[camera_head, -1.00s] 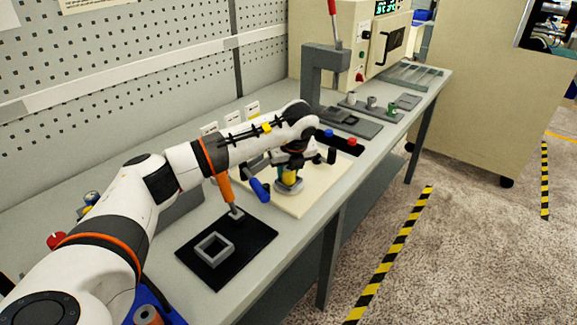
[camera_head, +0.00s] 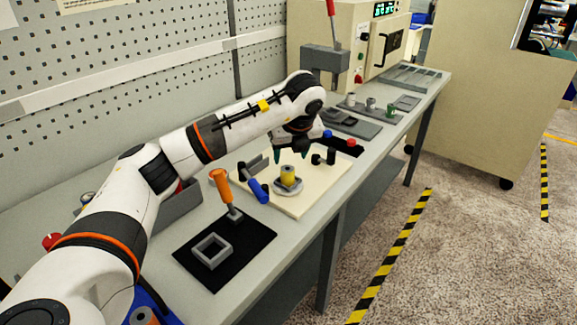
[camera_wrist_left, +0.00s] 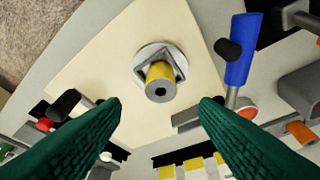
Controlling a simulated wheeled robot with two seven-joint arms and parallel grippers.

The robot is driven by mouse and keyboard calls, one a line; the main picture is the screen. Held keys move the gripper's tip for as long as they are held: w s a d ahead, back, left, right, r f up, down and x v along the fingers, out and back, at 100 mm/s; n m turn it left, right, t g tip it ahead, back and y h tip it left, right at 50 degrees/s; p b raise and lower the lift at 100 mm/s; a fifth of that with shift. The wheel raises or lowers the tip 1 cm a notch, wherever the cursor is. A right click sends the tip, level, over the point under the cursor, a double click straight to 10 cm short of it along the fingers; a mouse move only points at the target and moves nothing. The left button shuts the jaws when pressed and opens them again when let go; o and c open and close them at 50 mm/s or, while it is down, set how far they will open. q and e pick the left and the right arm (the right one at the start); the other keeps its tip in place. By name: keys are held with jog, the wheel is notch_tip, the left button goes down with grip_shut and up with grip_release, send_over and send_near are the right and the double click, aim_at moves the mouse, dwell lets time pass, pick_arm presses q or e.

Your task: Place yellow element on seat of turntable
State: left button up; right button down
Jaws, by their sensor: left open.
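The yellow element (camera_head: 288,174) is a short yellow cylinder standing upright on the turntable (camera_head: 287,188), a round grey-white disc with a squarish seat on the cream board. The left wrist view shows the yellow element (camera_wrist_left: 160,82) from above, with a grey end with a dark hole, and the turntable (camera_wrist_left: 144,66) around its base. My left gripper (camera_head: 290,157) is above and behind the element, apart from it. Its green fingers (camera_wrist_left: 160,112) are spread wide with nothing between them. My right gripper is not in view.
An orange-handled tool (camera_head: 220,184) and a grey square frame (camera_head: 212,249) stand on a black mat (camera_head: 240,262). A press stands farther back.

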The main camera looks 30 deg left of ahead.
pick_arm(q)
jog(key=v, duration=0.5)
dwell(0.4)
